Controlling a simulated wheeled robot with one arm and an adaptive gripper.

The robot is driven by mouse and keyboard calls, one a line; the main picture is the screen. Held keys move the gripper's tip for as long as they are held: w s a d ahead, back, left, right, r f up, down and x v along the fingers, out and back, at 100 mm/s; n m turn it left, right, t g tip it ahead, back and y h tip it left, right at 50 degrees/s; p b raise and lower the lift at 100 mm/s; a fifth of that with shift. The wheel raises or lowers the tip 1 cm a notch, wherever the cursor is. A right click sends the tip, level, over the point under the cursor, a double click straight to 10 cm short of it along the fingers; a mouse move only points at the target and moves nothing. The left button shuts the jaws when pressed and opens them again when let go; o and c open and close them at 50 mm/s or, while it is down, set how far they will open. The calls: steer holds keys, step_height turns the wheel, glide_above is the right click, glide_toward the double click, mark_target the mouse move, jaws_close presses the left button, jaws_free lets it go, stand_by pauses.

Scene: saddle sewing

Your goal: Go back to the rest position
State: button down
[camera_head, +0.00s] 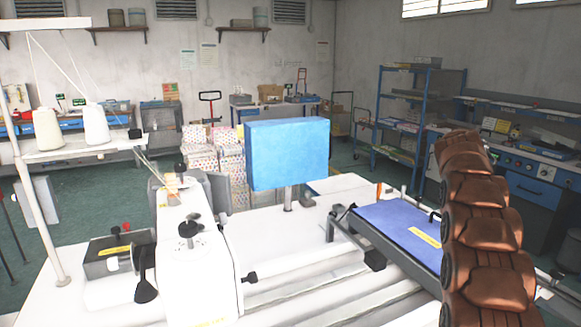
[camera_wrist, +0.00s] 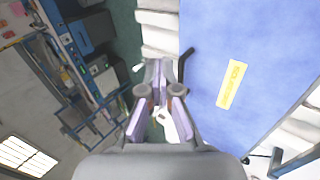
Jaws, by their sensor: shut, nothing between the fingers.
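My gripper (camera_wrist: 158,72) shows in the wrist view with its two fingers drawn together at the tips. It is shut and empty. The blue plate (camera_wrist: 215,45) with a yellow label lies beside and beyond the fingers, on the right of that view. In the head view the same blue plate (camera_head: 392,222) sits at the right of the white sewing machine table (camera_head: 290,240). My gripper does not show in the head view. A tall row of brown, padded leather-like pieces (camera_head: 485,230) fills the right foreground there and covers part of the plate.
The sewing machine head (camera_head: 195,245) stands on the left of the table. A blue box-like panel (camera_head: 288,152) rises on a post behind it. Thread cones (camera_head: 95,125) stand at left. A blue shelf rack (camera_head: 415,110) and workbench are farther back, with green floor between.

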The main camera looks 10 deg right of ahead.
steer(key=s+a+f+m+g+y, duration=0.1)
steer(key=s+a+y, duration=0.1)
steer(key=s+a, duration=1)
steer(key=s+a+f+m+g+y, duration=0.15)
steer(key=s+a, duration=0.65)
steer(key=a, duration=0.8)
steer(key=s+a+f+y, duration=0.1)
steer(key=s+a+f, duration=0.2)
steer(key=s, duration=0.6)
steer(key=s+a+f+g+y, duration=0.1)
steer(key=s+a+f, duration=0.2)
steer(key=s+a, duration=0.4)
steer(key=s+a+f+g+y, duration=0.1)
steer(key=s+a+f, duration=0.2)
steer(key=s, duration=0.9)
steer(key=shift+a+f+m+y, duration=0.25)
steer(key=shift+a+m+y, duration=0.15)
steer(key=shift+a, duration=0.8)
steer(key=shift+s, duration=0.1)
